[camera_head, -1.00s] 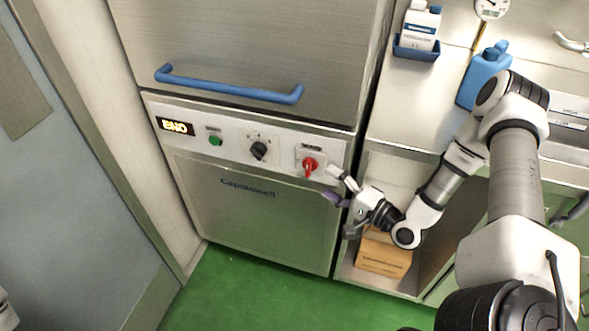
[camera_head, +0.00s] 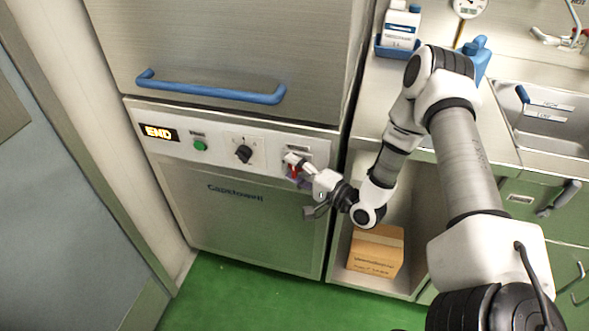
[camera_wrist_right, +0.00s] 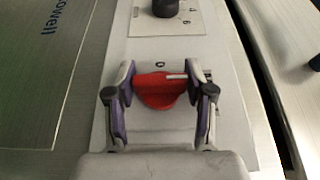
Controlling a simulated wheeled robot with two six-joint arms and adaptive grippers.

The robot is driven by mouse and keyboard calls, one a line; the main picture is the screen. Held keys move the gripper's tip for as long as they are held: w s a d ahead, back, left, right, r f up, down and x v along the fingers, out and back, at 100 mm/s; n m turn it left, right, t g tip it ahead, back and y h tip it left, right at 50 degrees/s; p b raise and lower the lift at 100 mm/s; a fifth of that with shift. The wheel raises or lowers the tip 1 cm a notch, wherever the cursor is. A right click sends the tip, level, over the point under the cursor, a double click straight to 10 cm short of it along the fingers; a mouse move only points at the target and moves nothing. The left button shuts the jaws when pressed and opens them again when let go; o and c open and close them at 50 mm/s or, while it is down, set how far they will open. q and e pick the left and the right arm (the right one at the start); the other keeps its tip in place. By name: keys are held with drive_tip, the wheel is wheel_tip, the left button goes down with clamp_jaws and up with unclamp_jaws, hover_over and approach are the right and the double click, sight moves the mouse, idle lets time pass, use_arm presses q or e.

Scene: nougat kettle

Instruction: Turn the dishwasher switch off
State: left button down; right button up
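The dishwasher (camera_head: 225,215) has a front panel with a red rotary switch at its right end. The switch (camera_wrist_right: 158,92) shows well in the right wrist view; its white pointer line points right there, and an "O" mark sits above it. In the head view the switch (camera_head: 294,171) is partly hidden by my fingers. My right gripper (camera_head: 298,167) is at the panel. In the right wrist view its fingers (camera_wrist_right: 160,88) are apart, one on each side of the red knob; I cannot tell whether they touch it. My left gripper is out of view.
A black dial (camera_head: 244,153), a green button (camera_head: 200,145) and a lit "END" display (camera_head: 159,132) are left of the switch. A blue handle (camera_head: 210,92) runs above the panel. A cardboard box (camera_head: 376,250) stands on the shelf at right. The green floor (camera_head: 235,300) is clear.

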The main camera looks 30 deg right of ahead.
drive_tip(key=shift+r+g+p, duration=0.15)
drive_tip(key=shift+g+p, duration=0.15)
drive_tip(key=shift+p, duration=0.4)
drive_tip(key=n+g+h+p, duration=0.1)
drive_tip(key=g+h+p, duration=0.1)
drive_tip(key=g+p, duration=0.2)
drive_tip(key=n+g+h+p, duration=0.2)
drive_tip(key=g+h+p, duration=0.1)
drive_tip(key=p, duration=0.6)
drive_tip(key=shift+r+g, duration=0.2)
drive_tip(key=shift+g, duration=0.7)
drive_tip(key=n+g+h+p, duration=0.1)
drive_tip(key=g+h+p, duration=0.2)
drive_tip(key=p, duration=0.6)
drive_tip(key=shift+g, duration=0.5)
drive_tip(key=shift+f+n+g+h+p, duration=0.35)
drive_tip(key=shift+g+h+p, duration=0.15)
drive_tip(key=shift+p, duration=0.65)
drive_tip(key=o, duration=1.2)
drive_tip(key=shift+c, duration=0.2)
